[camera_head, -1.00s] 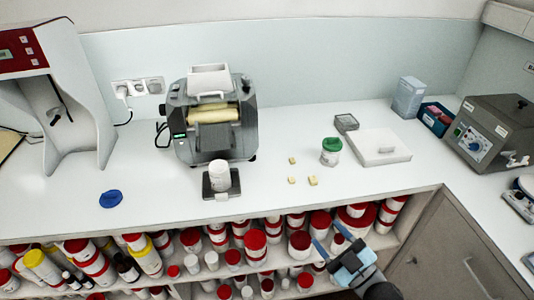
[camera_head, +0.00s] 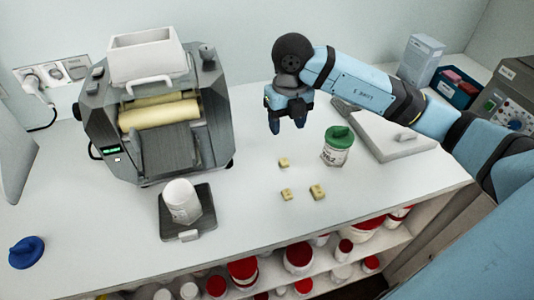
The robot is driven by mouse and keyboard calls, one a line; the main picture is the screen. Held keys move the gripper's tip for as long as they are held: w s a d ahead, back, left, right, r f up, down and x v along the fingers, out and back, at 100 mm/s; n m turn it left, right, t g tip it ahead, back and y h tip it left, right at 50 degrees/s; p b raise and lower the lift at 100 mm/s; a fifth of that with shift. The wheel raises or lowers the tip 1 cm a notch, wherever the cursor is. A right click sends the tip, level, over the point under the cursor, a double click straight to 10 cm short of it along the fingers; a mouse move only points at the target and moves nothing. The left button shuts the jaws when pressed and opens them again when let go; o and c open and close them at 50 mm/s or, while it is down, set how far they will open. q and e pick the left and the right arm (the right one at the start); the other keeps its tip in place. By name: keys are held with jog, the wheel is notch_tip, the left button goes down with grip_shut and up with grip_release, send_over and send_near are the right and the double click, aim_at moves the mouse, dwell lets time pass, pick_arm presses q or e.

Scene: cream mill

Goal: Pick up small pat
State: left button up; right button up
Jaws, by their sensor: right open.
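Three small pale yellow pats lie on the white counter in the camera_head view. One pat (camera_head: 284,162) lies at the back, one pat (camera_head: 286,194) at the front left, and a slightly larger-looking pat (camera_head: 318,191) at the front right. My right gripper (camera_head: 286,126) hangs above the counter behind the pats, fingers pointing down, open and empty. It is apart from all of them. My left gripper is not in view.
A jar with a green lid (camera_head: 340,138) stands right of the pats. A roller mill (camera_head: 160,115) stands at left, with a white cup (camera_head: 181,200) on a dark scale (camera_head: 205,217) before it. A white slab (camera_head: 385,140) lies right. Shelves of red-lidded jars (camera_head: 299,257) sit below the front edge.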

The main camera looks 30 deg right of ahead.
send_over(284, 165)
jog(key=f, duration=0.7)
jog(key=shift+s+a+f, duration=0.1)
jog(key=shift+s+f, duration=0.25)
jog(key=shift+w+f+p, duration=0.15)
jog(key=shift+w+f, duration=0.05)
jog(key=shift+f, duration=1.25)
jog(key=shift+w+f+p, duration=0.15)
jog(key=shift+f, duration=1.3)
grip_shut()
